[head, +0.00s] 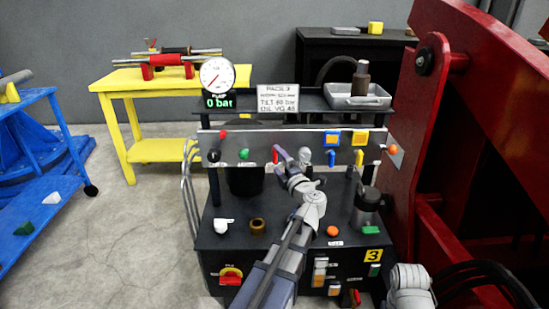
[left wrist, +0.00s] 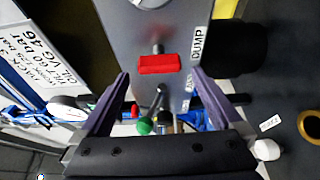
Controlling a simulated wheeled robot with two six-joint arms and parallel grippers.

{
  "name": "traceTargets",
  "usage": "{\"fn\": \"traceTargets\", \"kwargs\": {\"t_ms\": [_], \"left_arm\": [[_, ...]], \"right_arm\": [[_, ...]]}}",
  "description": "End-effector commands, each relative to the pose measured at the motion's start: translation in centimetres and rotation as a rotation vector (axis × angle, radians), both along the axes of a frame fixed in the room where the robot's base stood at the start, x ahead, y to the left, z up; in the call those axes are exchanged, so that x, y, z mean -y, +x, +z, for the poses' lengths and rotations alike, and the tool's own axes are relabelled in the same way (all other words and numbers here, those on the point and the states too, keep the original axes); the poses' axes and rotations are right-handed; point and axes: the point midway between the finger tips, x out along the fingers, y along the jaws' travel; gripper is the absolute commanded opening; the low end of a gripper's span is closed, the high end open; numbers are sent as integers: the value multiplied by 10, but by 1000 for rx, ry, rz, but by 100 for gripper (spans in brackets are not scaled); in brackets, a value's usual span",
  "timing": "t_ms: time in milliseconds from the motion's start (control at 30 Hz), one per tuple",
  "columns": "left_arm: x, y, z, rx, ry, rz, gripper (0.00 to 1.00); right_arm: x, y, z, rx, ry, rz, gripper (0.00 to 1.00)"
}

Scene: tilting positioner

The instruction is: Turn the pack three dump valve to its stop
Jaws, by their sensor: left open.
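The dump valve's red handle (left wrist: 160,64) sits on a short stem on the grey panel, beside a DUMP label (left wrist: 196,44) in the left wrist view. In the head view the red handle (head: 275,154) is upright, just left of my left gripper's tips. My left gripper (head: 291,156) is open and empty in front of the panel. In the left wrist view its fingers (left wrist: 161,76) stand apart on both sides of the handle, with gaps. I cannot tell how far the handle is from its stop.
A gauge (head: 217,75) reads 0 bar above the panel (head: 255,140). Close neighbours are a green knob (head: 243,154), a blue lever (head: 331,158) and a yellow lever (head: 360,157). A brown ring (head: 258,227) lies on the black bench. A large red frame (head: 470,110) stands at right.

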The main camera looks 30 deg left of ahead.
Motion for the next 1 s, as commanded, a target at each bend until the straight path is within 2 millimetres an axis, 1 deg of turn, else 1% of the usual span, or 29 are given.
{"fn": "traceTargets", "kwargs": {"t_ms": [33, 100, 233, 367, 800, 867, 933, 967, 1000], "left_arm": [[7, -7, 0, 0, 0, -2, 100], [14, -11, 0, 0, 0, -2, 100], [21, -16, 0, 0, 0, -1, 100], [24, -18, 0, 1, -1, 0, 100], [24, -17, 0, 0, 0, -1, 100], [26, -15, 2, -1, 9, -15, 100], [33, -8, 7, -4, 42, -65, 100], [39, -3, 10, -7, 65, -101, 100], [50, 5, 15, -13, 103, -161, 100]], "right_arm": [[0, 0, 0, 0, 0, 0, 27], [0, 0, 0, 0, 0, 0, 27], [0, 0, 0, 0, 0, 0, 27], [0, 0, 0, 0, 0, 0, 27], [0, 0, 0, 0, 0, 0, 27], [0, 0, 0, 0, 0, 0, 27], [0, 0, 0, 0, 0, 0, 27], [0, 0, 0, 0, 0, 0, 27], [0, 0, 0, 0, 0, 0, 27]]}}
